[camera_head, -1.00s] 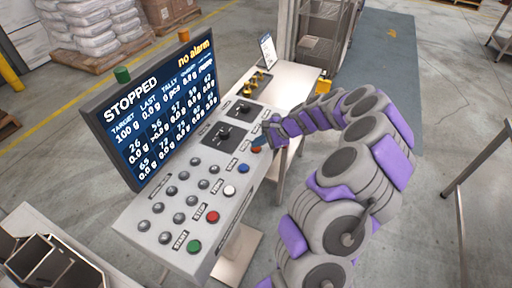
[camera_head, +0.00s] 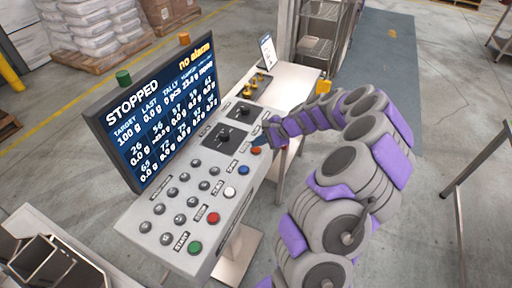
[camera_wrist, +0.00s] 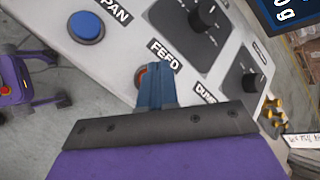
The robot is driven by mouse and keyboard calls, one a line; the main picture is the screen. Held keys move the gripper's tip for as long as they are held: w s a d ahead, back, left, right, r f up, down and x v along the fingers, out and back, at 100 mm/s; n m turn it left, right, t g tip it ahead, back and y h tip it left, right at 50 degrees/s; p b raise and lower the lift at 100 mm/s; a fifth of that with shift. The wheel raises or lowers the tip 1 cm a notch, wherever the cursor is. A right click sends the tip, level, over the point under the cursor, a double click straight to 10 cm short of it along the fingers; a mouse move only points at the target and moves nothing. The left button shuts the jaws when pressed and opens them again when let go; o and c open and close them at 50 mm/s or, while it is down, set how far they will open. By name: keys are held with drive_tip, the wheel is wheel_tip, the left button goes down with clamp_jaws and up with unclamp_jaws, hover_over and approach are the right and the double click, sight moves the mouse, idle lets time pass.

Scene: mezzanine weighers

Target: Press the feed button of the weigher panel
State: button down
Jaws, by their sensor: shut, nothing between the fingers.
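The weigher panel (camera_head: 165,235) is a grey sloped console with rows of buttons and two black dials. The orange-red feed button (camera_head: 256,150) is at the far end of its right-hand button column. In the wrist view the feed button (camera_wrist: 139,77) is mostly hidden behind my fingers, beside the printed FEED label. My gripper (camera_wrist: 155,75) is shut and empty, its blue fingertips over the button's edge; I cannot tell whether they touch it. In the head view my gripper (camera_head: 264,141) is just beyond the button. The screen (camera_head: 160,105) reads STOPPED and no alarm.
A blue button (camera_wrist: 86,27) labelled PAN is close to my fingers. Two dials, one a dump dial (camera_wrist: 243,80), stand on the other side. A pale table (camera_head: 285,80) with brass pieces adjoins the panel. Open floor lies to the right.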

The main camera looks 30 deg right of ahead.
sight(258, 150)
drive_tip(key=shift+r, duration=0.2)
drive_tip(key=shift+r+p, duration=1.9)
drive_tip(key=shift+r, duration=0.6)
drive_tip(key=shift+a, duration=0.2)
drive_tip(key=s+a+r+n+g, duration=0.2)
drive_tip(key=s+a+r+n, duration=0.25)
drive_tip(key=a, duration=0.25)
drive_tip(key=s+a+r+n+g+b, duration=0.1)
drive_tip(key=s+a+r+n, duration=0.2)
drive_tip(key=s+a, duration=0.25)
drive_tip(key=s+a+r+n+g, duration=0.2)
drive_tip(key=s+a+r+n, duration=0.15)
drive_tip(key=a, duration=0.35)
drive_tip(key=s+d+n+g+h, duration=0.1)
drive_tip(key=s+n+h, duration=0.2)
drive_tip(key=s, duration=0.9)
drive_tip(key=s+d+f+n+g+h+b, duration=0.1)
drive_tip(key=s+n+h, duration=0.2)
drive_tip(key=s, duration=1)
drive_tip(key=shift+s+d+g+h, duration=0.2)
drive_tip(key=shift+d+g+h, duration=0.2)
drive_tip(key=shift+h, duration=0.1)
